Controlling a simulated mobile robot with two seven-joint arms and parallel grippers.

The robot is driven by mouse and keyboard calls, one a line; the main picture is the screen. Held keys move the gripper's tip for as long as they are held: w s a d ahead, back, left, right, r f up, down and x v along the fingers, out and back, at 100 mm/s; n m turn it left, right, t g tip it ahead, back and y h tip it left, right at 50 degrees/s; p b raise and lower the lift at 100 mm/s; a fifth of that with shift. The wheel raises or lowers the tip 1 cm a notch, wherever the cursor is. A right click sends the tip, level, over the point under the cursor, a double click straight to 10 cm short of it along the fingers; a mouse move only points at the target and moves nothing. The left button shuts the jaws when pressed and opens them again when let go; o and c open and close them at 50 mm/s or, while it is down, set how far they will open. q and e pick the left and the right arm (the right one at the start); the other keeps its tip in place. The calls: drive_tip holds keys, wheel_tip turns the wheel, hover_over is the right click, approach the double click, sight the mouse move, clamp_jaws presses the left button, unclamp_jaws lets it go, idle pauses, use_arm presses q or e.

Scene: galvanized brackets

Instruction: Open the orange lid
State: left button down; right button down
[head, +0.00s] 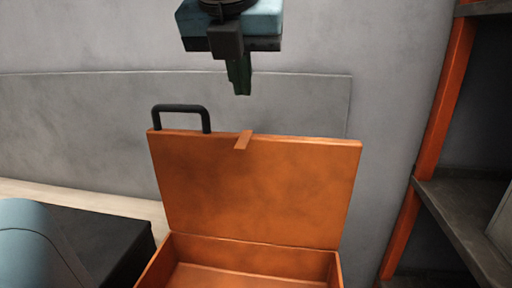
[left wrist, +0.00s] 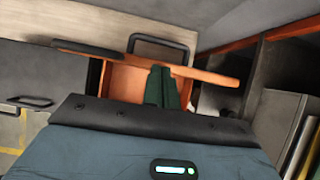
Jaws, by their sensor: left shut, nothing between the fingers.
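The orange lid (head: 255,190) stands raised, close to upright, at the back of the orange box (head: 250,252). The box's inside shows and looks empty. A black handle (head: 181,110) and a small orange tab (head: 243,140) sit on the lid's top edge. My left gripper (head: 240,90) is above the lid's top edge, apart from it in the head view, with its fingers together and nothing between them. My right gripper is not in view.
A grey wall (head: 100,110) with a panel stands behind the box. A shelf unit with orange posts (head: 448,90) and dark shelves (head: 465,215) stands at the right. A pale ledge (head: 85,197) runs along the wall at the left.

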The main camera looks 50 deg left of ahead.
use_arm(q)
drive_tip(key=shift+d+f, duration=0.15)
drive_tip(key=shift+f, duration=0.05)
drive_tip(key=x, duration=1)
idle(0.3)
drive_tip(key=shift+w+a+f+g+h+p, duration=0.2)
drive_tip(key=shift+w+a+g+h, duration=0.15)
drive_tip(key=shift+w+a, duration=0.35)
drive_tip(key=shift+w+a+f+g+h+p, duration=0.1)
drive_tip(key=shift+w+a+f+g+h, duration=0.15)
drive_tip(key=shift+w+a, duration=0.4)
drive_tip(key=shift+w+a+f+g+h+p, duration=0.15)
drive_tip(key=shift+w+a+g+h, duration=0.2)
drive_tip(key=shift+w+a, duration=0.35)
drive_tip(key=shift+d+r, duration=0.1)
drive_tip(key=shift+d, duration=0.05)
